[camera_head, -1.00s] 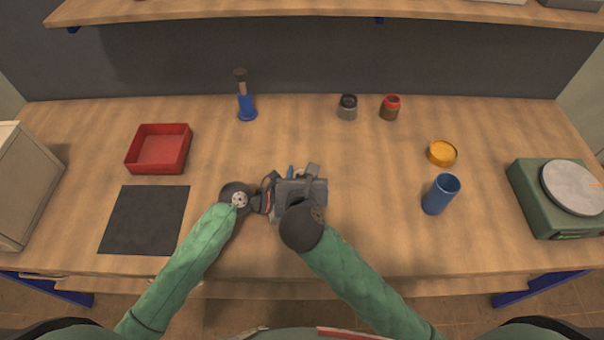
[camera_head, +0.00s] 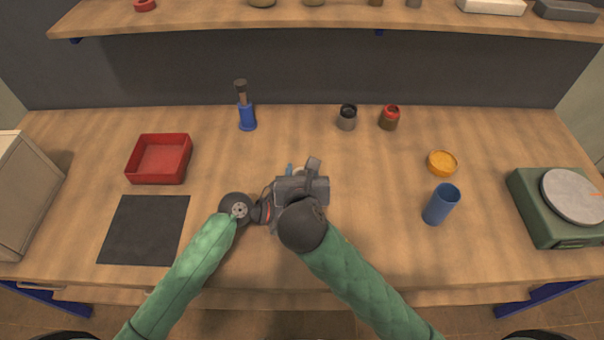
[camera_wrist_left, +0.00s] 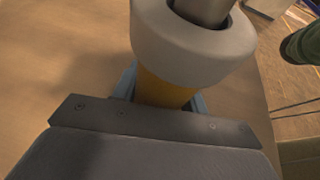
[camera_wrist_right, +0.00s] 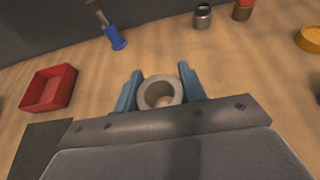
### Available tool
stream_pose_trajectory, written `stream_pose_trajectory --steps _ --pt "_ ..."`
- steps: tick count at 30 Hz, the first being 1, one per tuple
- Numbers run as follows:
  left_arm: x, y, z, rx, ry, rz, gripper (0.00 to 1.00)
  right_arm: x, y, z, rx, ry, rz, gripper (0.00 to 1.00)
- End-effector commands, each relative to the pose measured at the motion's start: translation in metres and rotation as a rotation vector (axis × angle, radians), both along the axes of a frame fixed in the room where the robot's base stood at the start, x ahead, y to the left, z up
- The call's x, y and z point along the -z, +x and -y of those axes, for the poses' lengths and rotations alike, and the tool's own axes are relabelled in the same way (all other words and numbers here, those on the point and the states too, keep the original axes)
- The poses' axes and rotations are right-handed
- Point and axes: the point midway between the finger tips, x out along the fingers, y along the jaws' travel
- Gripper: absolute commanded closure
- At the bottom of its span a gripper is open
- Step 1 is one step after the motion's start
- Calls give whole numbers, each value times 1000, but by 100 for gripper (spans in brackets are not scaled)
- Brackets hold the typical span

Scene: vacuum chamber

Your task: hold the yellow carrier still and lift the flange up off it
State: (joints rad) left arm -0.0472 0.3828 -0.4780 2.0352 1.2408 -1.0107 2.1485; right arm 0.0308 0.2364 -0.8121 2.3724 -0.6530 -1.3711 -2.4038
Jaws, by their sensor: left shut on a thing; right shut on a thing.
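The yellow carrier (camera_wrist_left: 165,92) stands upright between the blue fingers of my left gripper (camera_wrist_left: 160,88), which is shut on it. The pale grey flange (camera_wrist_left: 195,48) sits at the carrier's top in the left wrist view, with a metal cylinder (camera_wrist_left: 205,10) at its opening. I cannot tell whether a gap separates flange and carrier. In the right wrist view the flange (camera_wrist_right: 160,92) shows as a thick ring between the blue fingers of my right gripper (camera_wrist_right: 160,88), shut on it. In the head view, my grippers mostly hide both parts.
A red tray (camera_head: 159,159) and a dark mat (camera_head: 145,230) lie at left. A blue cup (camera_head: 441,205), an orange dish (camera_head: 442,163) and a green scale (camera_head: 560,210) are at right. A blue stand (camera_head: 246,117) and two jars are behind. Clear tabletop surrounds my grippers.

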Motion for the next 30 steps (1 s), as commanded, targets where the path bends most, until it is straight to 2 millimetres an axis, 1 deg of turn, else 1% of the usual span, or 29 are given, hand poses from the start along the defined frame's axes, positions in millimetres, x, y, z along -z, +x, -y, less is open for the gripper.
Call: stream_pose_trajectory --steps 15,25,26,27,29,30 --pt "1 0 0 0 1 -1 78 -24 0 0 1 0 1 86" --pt "1 0 0 0 1 -1 78 -26 0 0 0 0 0 86" --pt "1 0 0 0 1 -1 51 -26 0 0 0 0 0 86" --pt "1 0 0 0 1 -1 43 -26 0 0 0 0 0 86" --pt "1 0 0 0 1 0 32 -26 0 0 0 0 0 86" --pt "1 0 0 0 1 0 32 -26 0 0 0 0 0 86"
